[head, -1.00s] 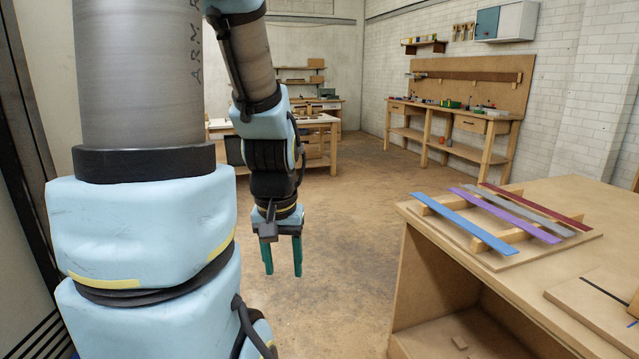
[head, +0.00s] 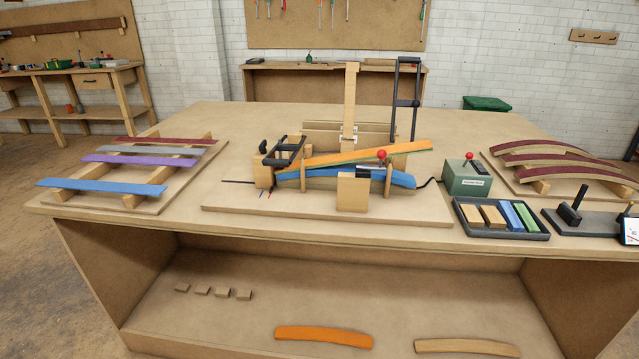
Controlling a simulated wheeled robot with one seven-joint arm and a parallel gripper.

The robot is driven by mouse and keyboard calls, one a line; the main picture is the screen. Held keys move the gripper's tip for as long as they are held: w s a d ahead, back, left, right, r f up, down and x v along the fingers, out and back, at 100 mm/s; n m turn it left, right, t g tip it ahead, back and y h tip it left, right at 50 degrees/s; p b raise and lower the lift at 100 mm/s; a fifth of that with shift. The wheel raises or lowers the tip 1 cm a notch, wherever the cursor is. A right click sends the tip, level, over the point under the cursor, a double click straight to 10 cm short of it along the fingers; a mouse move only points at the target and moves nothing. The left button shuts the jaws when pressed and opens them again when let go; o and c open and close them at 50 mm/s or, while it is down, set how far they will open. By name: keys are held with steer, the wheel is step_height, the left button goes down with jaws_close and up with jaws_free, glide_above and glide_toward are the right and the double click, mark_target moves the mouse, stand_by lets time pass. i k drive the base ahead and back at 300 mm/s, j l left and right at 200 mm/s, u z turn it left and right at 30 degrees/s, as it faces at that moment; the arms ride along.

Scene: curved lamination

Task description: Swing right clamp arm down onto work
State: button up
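The right clamp arm (head: 406,103) is a black ladder-like frame standing upright behind the right part of the jig. The left black clamp arm (head: 285,152) lies low over the left end of the work. The work is a stack of curved strips on the wooden jig base (head: 240,219). An orange strip (head: 408,148) slants up to the right, with a thin green edge beneath it. A blue strip (head: 395,178) bends down below it, with a gap between them at the right. My gripper is outside the picture.
A green box with a red-knobbed lever (head: 467,178) stands right of the jig. A dark tray (head: 500,236) holds several blocks. Colored strips lie on a rack (head: 178,191) at left; curved pieces lie on a board (head: 575,190) at right. A tall wooden post (head: 351,95) stands behind the jig.

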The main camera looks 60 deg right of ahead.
mark_target(415, 104)
steer(key=l, duration=0.55)
steer(key=k+l+z, duration=0.1)
steer(key=k+l, duration=0.25)
steer(key=k+l+z, duration=0.1)
steer(key=k+l, duration=0.25)
steer(key=l, duration=0.2)
